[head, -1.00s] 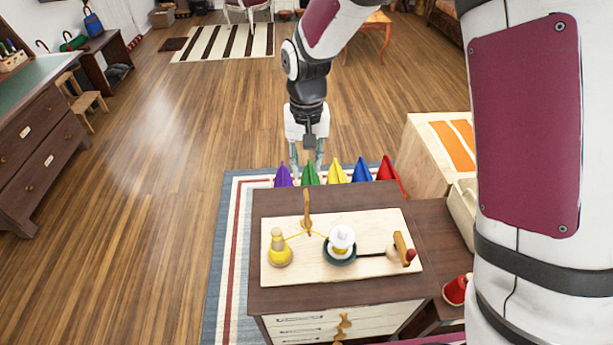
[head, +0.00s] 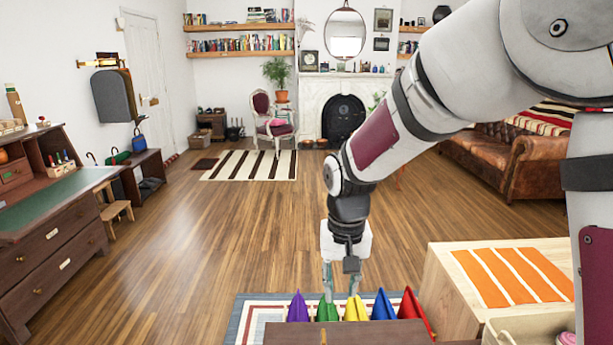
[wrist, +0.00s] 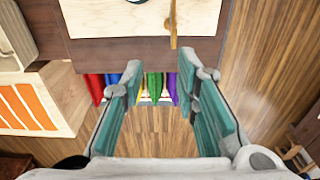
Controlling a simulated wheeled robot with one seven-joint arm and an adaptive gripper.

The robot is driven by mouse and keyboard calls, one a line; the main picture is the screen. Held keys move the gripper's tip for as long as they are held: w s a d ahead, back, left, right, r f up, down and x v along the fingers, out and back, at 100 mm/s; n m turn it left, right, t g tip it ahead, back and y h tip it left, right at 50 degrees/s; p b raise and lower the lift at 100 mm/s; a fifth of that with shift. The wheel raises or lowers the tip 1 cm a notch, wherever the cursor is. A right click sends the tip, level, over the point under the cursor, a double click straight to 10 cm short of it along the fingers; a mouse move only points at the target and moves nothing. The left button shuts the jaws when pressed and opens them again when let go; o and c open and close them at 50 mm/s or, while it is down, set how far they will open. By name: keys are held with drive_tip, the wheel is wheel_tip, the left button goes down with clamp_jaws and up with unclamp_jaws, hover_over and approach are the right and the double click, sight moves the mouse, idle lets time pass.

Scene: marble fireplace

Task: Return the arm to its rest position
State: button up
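My gripper (head: 341,284) points down just beyond the far edge of the brown chest (head: 350,335), above the row of coloured cones. In the wrist view my gripper (wrist: 160,92) is open, its two teal-padded fingers wide apart with nothing between them but floor and cones farther below. My arm reaches in from the right, bent at the elbow. The near part of the chest top is out of the head view; the wrist view shows an edge of the pale board (wrist: 120,22) on it.
Purple, green, yellow, blue (head: 384,305) and red pointed cones stand along the chest's far side. A pale wooden box with orange stripes (head: 510,277) is to the right. A desk (head: 55,235) stands at left. The wooden floor (head: 220,235) in the middle is clear.

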drive_tip(key=s+d+r+t, duration=0.2)
drive_tip(key=s+d+r, duration=0.6)
drive_tip(key=s+r, duration=0.25)
drive_tip(key=s+d+r+t, duration=0.2)
drive_tip(key=s+d, duration=0.2)
drive_tip(key=s, duration=0.9)
drive_tip(key=shift+d+r, duration=0.15)
drive_tip(key=shift+r, duration=0.05)
